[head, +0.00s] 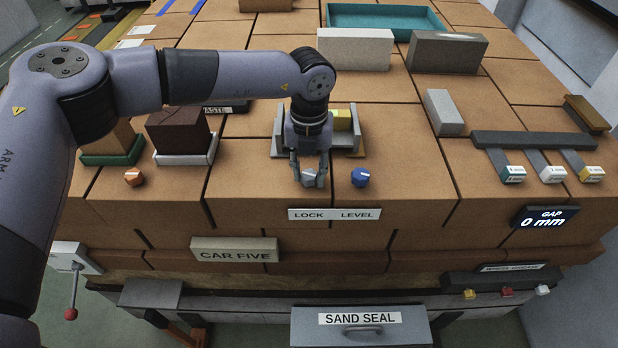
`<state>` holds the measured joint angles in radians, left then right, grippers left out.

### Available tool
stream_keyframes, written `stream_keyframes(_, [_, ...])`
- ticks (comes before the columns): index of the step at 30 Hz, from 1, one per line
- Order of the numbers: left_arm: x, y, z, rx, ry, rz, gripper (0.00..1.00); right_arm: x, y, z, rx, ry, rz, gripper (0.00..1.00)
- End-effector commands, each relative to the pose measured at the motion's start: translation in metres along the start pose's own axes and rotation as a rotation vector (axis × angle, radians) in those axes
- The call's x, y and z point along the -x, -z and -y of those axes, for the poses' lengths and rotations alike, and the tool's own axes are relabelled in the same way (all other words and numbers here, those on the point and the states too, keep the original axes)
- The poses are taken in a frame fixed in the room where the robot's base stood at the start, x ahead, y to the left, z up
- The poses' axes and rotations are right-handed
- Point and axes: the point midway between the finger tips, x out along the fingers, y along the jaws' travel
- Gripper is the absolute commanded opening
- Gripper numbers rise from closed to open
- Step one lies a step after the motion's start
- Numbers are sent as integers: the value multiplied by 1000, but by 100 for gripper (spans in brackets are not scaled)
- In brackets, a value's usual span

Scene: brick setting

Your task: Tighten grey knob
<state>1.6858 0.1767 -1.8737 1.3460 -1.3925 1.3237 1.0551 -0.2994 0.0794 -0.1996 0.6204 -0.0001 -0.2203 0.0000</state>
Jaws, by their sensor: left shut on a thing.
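The grey knob (312,178) is on the brick surface just behind the "LOCK LEVEL" label (334,214). My left gripper (309,176) points down over it, shut on it, with a finger on each side. The fingers hide part of the knob, so its turn position cannot be told. A blue knob (360,177) with a white mark stands just to the right, apart from the gripper. Behind the gripper is a grey metal fixture (282,140) holding a yellow block (342,120). My right gripper does not show.
Grey and white blocks and a teal tray (388,8) stand at the back. A red-tipped lever (71,313) is at lower left.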

Motion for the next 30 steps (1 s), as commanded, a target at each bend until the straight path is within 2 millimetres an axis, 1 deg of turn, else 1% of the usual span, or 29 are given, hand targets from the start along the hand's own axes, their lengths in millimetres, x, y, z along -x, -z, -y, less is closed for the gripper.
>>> stream_keyframes(1, [-7,-1,0,-42,2,2,3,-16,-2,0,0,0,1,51])
stream_keyframes(12, [-5,-1,0,-394,1,3,3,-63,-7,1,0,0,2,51])
stream_keyframes(21, [-4,-1,0,-679,1,3,3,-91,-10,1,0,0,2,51])
stream_keyframes(30, [-2,-1,0,-962,1,2,3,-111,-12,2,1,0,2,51])
